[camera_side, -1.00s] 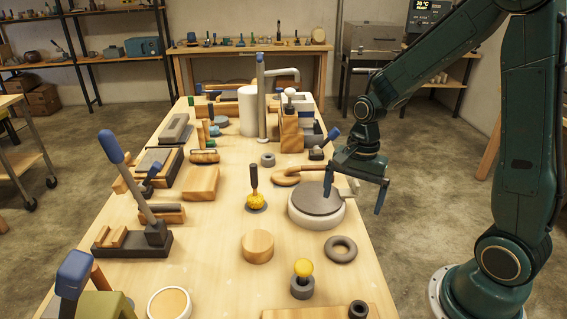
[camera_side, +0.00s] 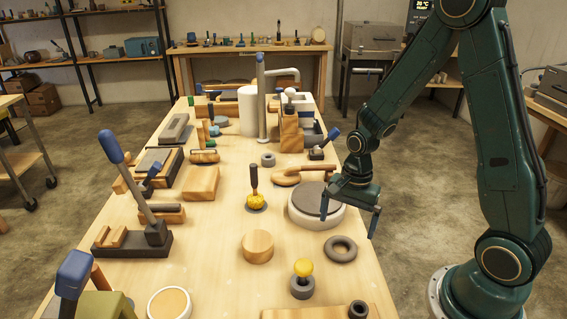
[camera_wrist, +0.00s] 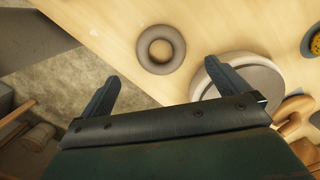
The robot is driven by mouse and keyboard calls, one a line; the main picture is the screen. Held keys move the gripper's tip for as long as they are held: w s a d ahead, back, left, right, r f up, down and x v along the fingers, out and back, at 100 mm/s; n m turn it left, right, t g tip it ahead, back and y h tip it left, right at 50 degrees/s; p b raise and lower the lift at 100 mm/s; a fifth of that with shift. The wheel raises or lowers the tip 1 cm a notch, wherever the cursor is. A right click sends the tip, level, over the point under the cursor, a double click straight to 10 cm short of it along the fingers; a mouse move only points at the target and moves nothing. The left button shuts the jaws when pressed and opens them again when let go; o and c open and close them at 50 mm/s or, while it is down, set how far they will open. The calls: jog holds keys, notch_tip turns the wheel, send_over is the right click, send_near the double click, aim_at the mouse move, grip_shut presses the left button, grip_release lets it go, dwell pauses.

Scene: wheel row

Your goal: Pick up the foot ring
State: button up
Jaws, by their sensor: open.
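The foot ring (camera_side: 340,249) is a grey-brown ring lying flat on the bench near its right edge, in front of the round wheel. It also shows whole in the wrist view (camera_wrist: 161,49), beyond my fingertips and a little left of the middle between them. My gripper (camera_side: 348,226) is open and empty, fingers pointing down, above and behind the ring by the wheel's right side. In the wrist view my gripper (camera_wrist: 164,83) has its fingers wide apart. The ring is apart from both fingers.
The grey-topped wheel (camera_side: 317,200) stands right behind the ring, close to my gripper. A yellow-knobbed tool (camera_side: 303,278) stands in front of the ring, and a wooden disc (camera_side: 258,246) is to its left. The bench's right edge (camera_side: 383,275) is near.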

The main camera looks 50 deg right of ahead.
aim_at(340, 252)
jog(key=shift+a+f, duration=0.1)
jog(key=shift+f, duration=0.9)
jog(key=shift+f, duration=0.1)
jog(key=shift+a+f, duration=0.15)
jog(key=shift+f, duration=1.1)
jog(key=shift+a+f, duration=0.15)
jog(key=shift+f, duration=1.05)
jog(key=shift+c, duration=0.4)
jog(key=c, duration=0.9)
jog(key=shift+r, duration=0.1)
notch_tip(340, 252, up, 20)
jog(key=shift+f, duration=0.1)
